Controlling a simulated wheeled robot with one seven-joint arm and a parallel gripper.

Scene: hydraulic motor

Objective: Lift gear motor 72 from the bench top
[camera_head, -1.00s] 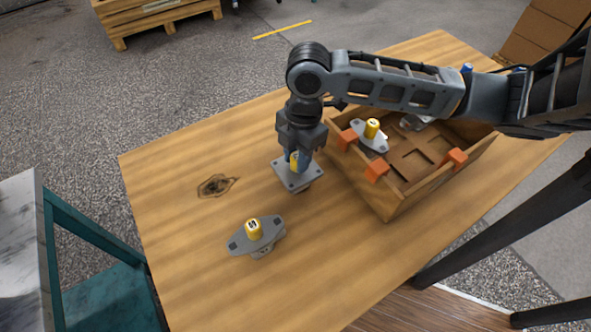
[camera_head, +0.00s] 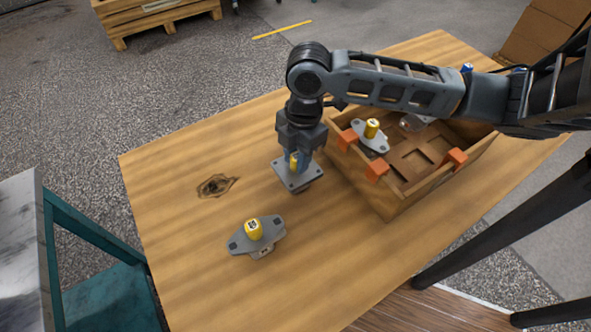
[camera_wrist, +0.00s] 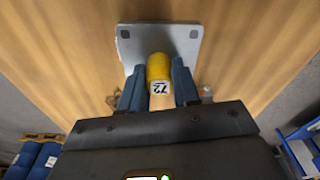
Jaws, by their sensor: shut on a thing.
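Gear motor 72 has a square grey plate and a yellow cap marked 72. In the head view its plate (camera_head: 297,180) is near the middle of the bench top (camera_head: 200,260), left of the wooden box. My gripper (camera_head: 299,160) points down over it, with its blue fingers on either side of the cap. In the wrist view the yellow cap (camera_wrist: 159,72) is between the two fingertips of my gripper (camera_wrist: 159,85), which is shut on it. The motor's underside is mostly hidden, and I cannot tell whether it touches the bench.
Another motor with a yellow cap (camera_head: 254,229) and a rounded grey flange lies nearer the front. The wooden box (camera_head: 400,203) with orange corner pieces holds another yellow-capped motor (camera_head: 371,130). A dark knot-like mark (camera_head: 215,186) is on the bench at left. The left side is clear.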

